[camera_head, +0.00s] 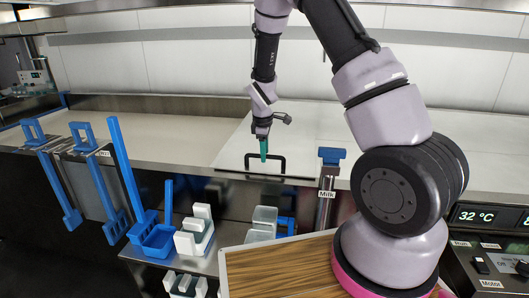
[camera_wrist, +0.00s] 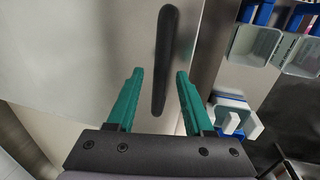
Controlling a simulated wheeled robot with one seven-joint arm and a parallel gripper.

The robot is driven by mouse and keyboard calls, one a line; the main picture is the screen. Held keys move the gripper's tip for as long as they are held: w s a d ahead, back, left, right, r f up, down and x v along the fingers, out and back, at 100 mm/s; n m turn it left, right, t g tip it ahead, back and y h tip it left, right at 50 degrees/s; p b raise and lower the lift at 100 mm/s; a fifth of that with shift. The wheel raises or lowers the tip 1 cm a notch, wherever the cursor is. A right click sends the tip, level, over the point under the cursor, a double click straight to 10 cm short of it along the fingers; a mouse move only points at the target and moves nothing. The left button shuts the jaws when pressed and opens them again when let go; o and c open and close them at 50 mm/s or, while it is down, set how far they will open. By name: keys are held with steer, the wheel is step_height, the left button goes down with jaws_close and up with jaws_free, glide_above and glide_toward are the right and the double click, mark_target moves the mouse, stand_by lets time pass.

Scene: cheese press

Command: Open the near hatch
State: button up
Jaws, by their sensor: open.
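The near hatch (camera_head: 308,135) is a pale flat panel in the long counter top and looks closed, lying level with the surface around it. Its black bar handle (camera_head: 281,165) stands at the panel's front edge. In the wrist view the handle (camera_wrist: 168,45) runs lengthwise between my fingers over the pale hatch surface (camera_wrist: 95,35). My gripper (camera_head: 263,157) has teal fingers and points down at the handle. In the wrist view the gripper (camera_wrist: 160,71) is open, with a gap on both sides of the handle. I cannot tell how deep the fingertips reach around it.
Blue long-handled tools (camera_head: 125,170) hang at the counter's left front. White moulds (camera_head: 194,232) and clear containers (camera_head: 263,222) sit on a lower shelf. A wooden board (camera_head: 275,270) lies in front. A blue-topped Milk valve (camera_head: 331,156) stands right of the handle. A control panel (camera_head: 492,262) is far right.

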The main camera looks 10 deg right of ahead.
jaws_close()
stand_by(1.4)
